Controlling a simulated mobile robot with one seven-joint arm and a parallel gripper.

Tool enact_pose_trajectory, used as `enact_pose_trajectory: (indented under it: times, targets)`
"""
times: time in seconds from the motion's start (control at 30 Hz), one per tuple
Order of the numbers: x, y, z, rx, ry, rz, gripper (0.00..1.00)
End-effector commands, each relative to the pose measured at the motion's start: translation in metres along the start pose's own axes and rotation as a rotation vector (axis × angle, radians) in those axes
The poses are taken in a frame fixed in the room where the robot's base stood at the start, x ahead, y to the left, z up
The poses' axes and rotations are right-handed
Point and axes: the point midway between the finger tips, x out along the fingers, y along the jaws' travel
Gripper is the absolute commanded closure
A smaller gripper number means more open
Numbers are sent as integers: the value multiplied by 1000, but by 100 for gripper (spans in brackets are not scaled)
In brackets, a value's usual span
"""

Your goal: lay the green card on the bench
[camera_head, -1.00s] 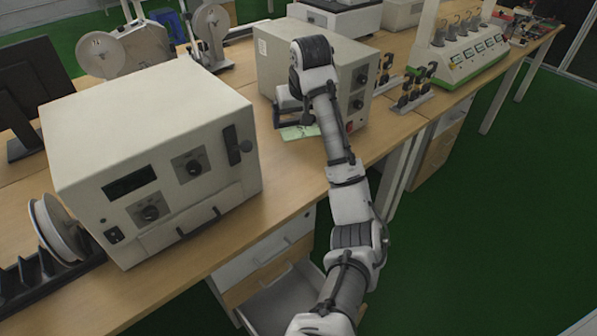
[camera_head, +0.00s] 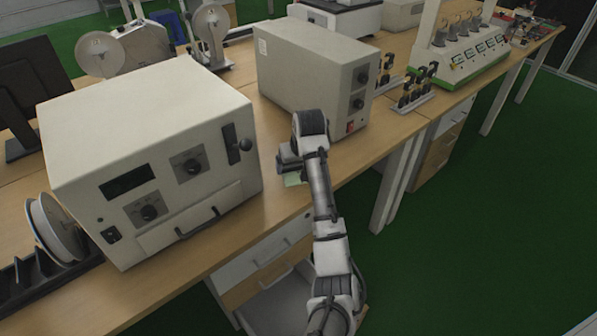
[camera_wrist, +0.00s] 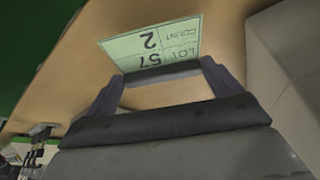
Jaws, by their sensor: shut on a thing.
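The green card (camera_wrist: 150,43) is a light green rectangle with dark print, reading "LOT 57" and "COUNT 2", upside down in the wrist view. My gripper (camera_wrist: 162,74) is shut on the card's near edge, and the rest of the card sticks out beyond the fingers. In the head view, a small part of the card (camera_head: 294,180) shows just under my gripper (camera_head: 287,168); my arm hides the rest. The card is over the wooden bench (camera_head: 277,207), near its front edge. I cannot tell whether it touches the bench top.
A cream box with knobs and a handle (camera_head: 150,150) stands left of my gripper. A grey instrument (camera_head: 305,70) stands behind it. Weights on a rack (camera_head: 415,90) are at the right. Bare bench lies between the two boxes. A drawer (camera_head: 285,305) below is open.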

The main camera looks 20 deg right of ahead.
Motion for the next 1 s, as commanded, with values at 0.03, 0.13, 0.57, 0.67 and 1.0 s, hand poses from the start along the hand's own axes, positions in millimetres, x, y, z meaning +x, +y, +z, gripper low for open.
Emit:
enact_pose_trajectory:
  times: [0.03, 0.13, 0.57, 0.67, 1.0]
  targets:
    - [7, 0, 4, 2, -4, -2, 31]
    - [21, 0, 10, 3, -4, -1, 31]
    - [33, 0, 14, 2, -1, 0, 31]
    - [33, 0, 14, 1, -1, 0, 1]
    - [27, 0, 12, 1, 2, 0, 0]
